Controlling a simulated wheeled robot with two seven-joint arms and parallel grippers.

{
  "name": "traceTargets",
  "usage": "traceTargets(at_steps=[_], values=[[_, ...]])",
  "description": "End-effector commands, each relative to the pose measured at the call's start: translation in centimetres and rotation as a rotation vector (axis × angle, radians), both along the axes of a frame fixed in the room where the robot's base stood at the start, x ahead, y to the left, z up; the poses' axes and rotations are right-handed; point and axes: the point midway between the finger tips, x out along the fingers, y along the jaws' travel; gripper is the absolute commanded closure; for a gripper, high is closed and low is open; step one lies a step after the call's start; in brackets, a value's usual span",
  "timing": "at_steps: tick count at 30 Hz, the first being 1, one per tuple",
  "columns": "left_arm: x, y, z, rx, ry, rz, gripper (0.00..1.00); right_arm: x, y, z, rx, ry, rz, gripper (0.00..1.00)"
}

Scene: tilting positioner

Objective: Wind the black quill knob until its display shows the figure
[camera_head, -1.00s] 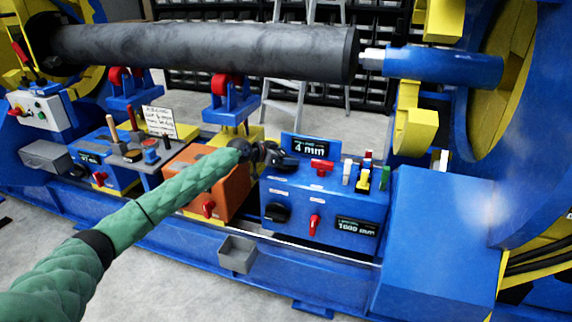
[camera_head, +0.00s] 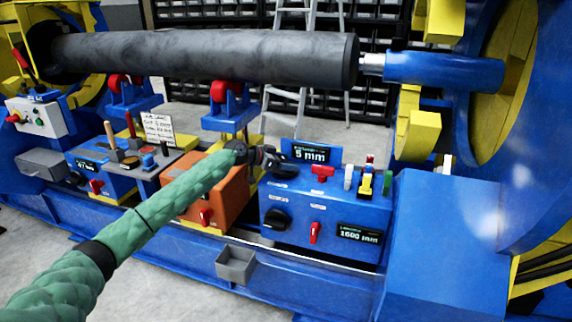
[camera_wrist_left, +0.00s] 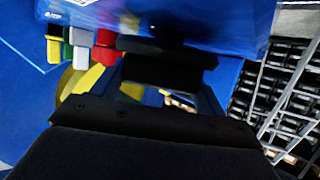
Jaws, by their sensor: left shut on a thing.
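The blue control box (camera_head: 330,205) stands right of centre in the head view. The black quill knob (camera_head: 285,174) is on its top left, partly hidden by my left gripper (camera_head: 275,160). That gripper is shut on the knob. The display (camera_head: 312,152) just behind it reads 5 mm. In the left wrist view a dark block that looks like the knob (camera_wrist_left: 165,70) sits between the fingers. My right gripper is not in view.
A second black knob (camera_head: 276,219), a red lever (camera_head: 315,232) and a 1600 mm display (camera_head: 359,234) are on the box front. A red handle (camera_head: 322,171) and several coloured pegs stand on top, right of my gripper. A dark pipe (camera_head: 200,56) spans above.

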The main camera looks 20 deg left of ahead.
Motion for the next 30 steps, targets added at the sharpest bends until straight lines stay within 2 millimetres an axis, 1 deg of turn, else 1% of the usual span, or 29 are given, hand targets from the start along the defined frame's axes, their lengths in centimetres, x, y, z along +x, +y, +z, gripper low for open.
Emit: traceTargets(at_steps=[1, 8, 9, 11, 12, 19, 22, 26, 30], values=[[0.2, 0.3, 0.4, -0.001, -0.005, 0.005, 0.50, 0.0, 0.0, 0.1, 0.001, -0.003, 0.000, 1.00], [0.2, 0.3, 0.4, -0.001, -0.005, 0.005, 0.50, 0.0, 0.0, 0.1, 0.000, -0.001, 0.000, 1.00], [0.2, 0.3, 0.4, -0.001, -0.005, 0.005, 0.19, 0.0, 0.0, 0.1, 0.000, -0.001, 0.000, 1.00], [0.1, 0.3, 0.3, 0.000, -0.004, 0.004, 0.08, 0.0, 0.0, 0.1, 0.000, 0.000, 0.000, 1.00], [0.1, 0.2, 0.3, 0.000, -0.003, 0.004, 0.05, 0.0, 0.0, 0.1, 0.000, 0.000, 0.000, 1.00], [0.0, 0.1, 0.1, 0.001, -0.001, 0.002, 0.05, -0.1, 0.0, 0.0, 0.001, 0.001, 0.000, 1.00], [-0.2, 0.4, 0.2, 0.001, -0.001, 0.002, 0.05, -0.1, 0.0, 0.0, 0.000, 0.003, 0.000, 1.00], [-1.1, 1.4, 0.6, 0.001, 0.001, 0.002, 0.05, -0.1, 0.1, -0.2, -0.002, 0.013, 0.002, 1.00], [-2.4, 3.0, 1.5, 0.001, -0.001, 0.003, 0.05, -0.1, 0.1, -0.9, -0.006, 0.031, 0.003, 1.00]])
